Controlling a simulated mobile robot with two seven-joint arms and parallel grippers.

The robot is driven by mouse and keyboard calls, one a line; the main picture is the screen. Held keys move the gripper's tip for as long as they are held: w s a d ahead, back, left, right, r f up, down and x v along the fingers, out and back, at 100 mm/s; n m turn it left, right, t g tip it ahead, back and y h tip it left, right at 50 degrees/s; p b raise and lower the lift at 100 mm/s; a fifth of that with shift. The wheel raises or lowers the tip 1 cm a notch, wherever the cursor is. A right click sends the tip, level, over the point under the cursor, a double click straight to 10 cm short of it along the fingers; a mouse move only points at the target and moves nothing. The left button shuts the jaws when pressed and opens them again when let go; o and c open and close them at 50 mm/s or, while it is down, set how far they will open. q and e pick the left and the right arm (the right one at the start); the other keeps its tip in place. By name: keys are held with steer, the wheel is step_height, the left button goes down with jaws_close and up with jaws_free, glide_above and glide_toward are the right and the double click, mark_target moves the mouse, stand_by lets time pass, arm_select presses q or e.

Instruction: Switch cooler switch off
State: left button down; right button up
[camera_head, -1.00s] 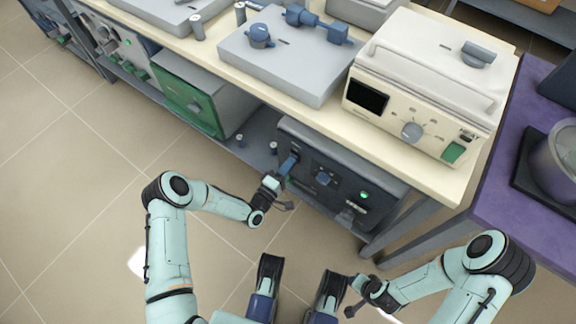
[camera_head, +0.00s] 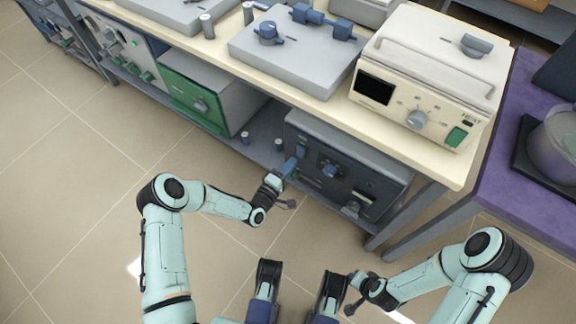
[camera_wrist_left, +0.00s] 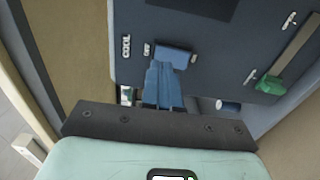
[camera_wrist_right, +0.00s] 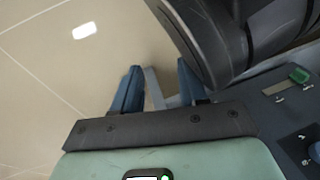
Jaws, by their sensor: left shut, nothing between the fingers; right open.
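The cooler is a dark blue-grey box (camera_head: 385,160) on the lower shelf under the bench. Its blue cool switch (camera_wrist_left: 174,55) sits on the front panel beside the word COOL in the left wrist view; it also shows at the panel's left in the head view (camera_head: 301,151). My left gripper (camera_head: 291,166) is shut and empty. Its blue fingertips (camera_wrist_left: 162,70) are at the switch's near edge and partly cover it; I cannot tell whether they touch. My right gripper (camera_wrist_right: 158,84) is open and empty, above the floor, away from the panel.
A blue knob (camera_head: 329,170) is on the cooler's front. A green-fronted box (camera_head: 190,96) stands left on the same shelf. A cream furnace (camera_head: 425,75) is on the bench above. A bench leg (camera_head: 410,218) stands right of the cooler. The floor in front is clear.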

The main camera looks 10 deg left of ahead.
arm_select(q)
steer(key=r+p+v, duration=0.1)
steer(key=p+v, duration=0.1)
steer(key=v, duration=0.7)
steer(key=shift+s+a, duration=0.15)
steer(key=shift+s, duration=0.15)
arm_select(e)
steer(key=shift+w+a+r, duration=0.1)
steer(key=shift+a+r, duration=0.1)
steer(key=shift+r, duration=0.4)
steer(key=shift+w+a+r, duration=0.1)
steer(key=shift+a+r, duration=0.15)
steer(key=shift+r, duration=0.3)
steer(key=shift+w+a+r, duration=0.1)
steer(key=shift+a+r, duration=0.1)
steer(key=shift+r, duration=0.4)
arm_select(q)
steer(key=shift+r, duration=0.15)
